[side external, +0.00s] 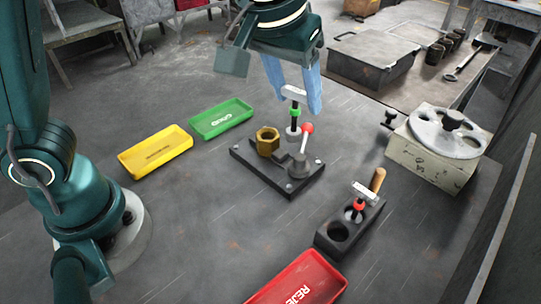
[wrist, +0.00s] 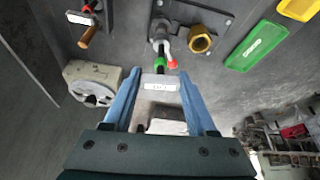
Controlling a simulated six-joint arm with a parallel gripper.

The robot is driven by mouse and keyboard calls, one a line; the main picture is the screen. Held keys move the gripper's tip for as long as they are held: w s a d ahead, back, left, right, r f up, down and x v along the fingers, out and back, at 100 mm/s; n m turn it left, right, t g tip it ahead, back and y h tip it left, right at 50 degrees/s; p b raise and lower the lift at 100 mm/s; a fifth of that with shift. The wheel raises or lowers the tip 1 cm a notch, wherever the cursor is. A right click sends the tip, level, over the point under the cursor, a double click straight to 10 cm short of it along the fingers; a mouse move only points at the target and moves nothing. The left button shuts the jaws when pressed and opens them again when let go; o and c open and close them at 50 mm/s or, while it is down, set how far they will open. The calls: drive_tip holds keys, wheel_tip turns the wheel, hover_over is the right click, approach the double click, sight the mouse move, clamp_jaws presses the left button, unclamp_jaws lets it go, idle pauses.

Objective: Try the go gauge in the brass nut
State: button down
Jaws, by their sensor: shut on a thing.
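The brass nut (side external: 267,142) sits on a dark fixture plate (side external: 244,155) beside a grey clamp (side external: 298,166) with a red-knobbed lever (side external: 307,129). The nut also shows in the wrist view (wrist: 201,43), its hole open. My gripper (side external: 297,101) is shut on the go gauge (side external: 294,92), which has a white labelled handle and a green ring (side external: 295,112). The gauge points down, roughly upright, to the right of the nut and apart from it.
A dark block (side external: 333,238) holds a red-ringed gauge (side external: 359,206) and a wooden handle (side external: 378,179). Green (side external: 221,119), yellow (side external: 155,152) and red (side external: 300,283) trays lie around. A pale block with a round wheel (side external: 445,132) stands right.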

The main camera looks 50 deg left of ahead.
drive_tip(key=w+a+n+y, duration=0.2)
drive_tip(key=w+a+n, duration=0.15)
drive_tip(key=a, duration=0.55)
drive_tip(key=shift+n, duration=0.35)
drive_tip(key=shift+s+d+f, duration=0.1)
drive_tip(key=shift+s+f, duration=0.15)
drive_tip(key=shift+f, duration=1)
drive_tip(key=shift+s+d+f, duration=0.1)
drive_tip(key=shift+s+f, duration=0.1)
drive_tip(key=shift+f, duration=1)
drive_tip(key=shift+f, duration=1.6)
drive_tip(key=shift+r, duration=0.1)
drive_tip(key=shift+r, duration=1.1)
drive_tip(key=shift+r, duration=0.5)
drive_tip(key=shift+r, duration=2)
